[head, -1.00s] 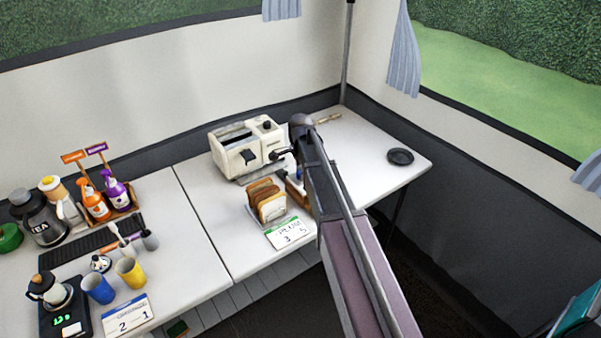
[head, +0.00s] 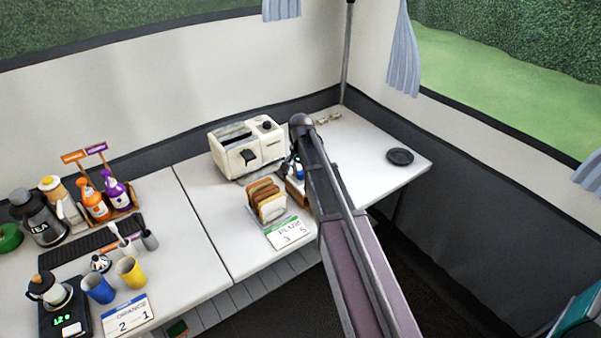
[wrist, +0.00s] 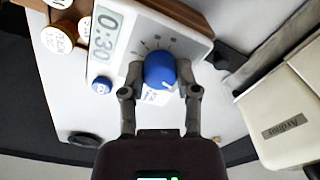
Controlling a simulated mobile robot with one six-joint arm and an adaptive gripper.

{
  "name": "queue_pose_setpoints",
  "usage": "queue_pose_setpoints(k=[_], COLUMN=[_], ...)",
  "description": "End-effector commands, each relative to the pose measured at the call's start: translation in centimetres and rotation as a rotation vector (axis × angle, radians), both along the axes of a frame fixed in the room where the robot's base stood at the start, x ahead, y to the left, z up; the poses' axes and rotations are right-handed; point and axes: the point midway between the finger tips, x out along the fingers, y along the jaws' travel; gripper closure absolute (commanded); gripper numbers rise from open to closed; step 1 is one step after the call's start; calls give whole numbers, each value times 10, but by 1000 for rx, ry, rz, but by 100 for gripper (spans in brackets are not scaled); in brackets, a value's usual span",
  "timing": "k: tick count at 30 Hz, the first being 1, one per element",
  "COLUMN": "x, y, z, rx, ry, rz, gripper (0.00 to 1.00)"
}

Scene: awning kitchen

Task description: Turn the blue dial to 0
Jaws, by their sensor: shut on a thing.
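The blue dial (wrist: 158,68) sits on a white timer panel (wrist: 122,13) in the wrist view. The panel's screen (wrist: 105,34) appears to read 0:30, and small marks ring part of the dial. A white mark shows on the dial's side nearest my gripper; the setting is too small to read. My gripper (wrist: 161,76) is shut on the dial, one finger on each side. In the head view my gripper (head: 291,167) is low beside the toaster, partly hidden by my arm, which also hides the dial.
The cream toaster (head: 243,160) stands close by, left of my gripper in the head view. A rack of bread slices (head: 268,201) and a label card (head: 289,232) are in front. A black disc (head: 400,157) lies right; bare table surrounds it.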

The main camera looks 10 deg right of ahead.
Motion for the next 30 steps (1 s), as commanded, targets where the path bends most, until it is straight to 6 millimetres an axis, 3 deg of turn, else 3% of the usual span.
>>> queue_pose_setpoints(k=[12,29,30], x=[-1,-1,-1], y=[-1,-1,-1], z=[-1,-1,0], rx=[-1,-1,-1], ry=[2,2,2], rz=[263,309,309], gripper=[100,100,53])
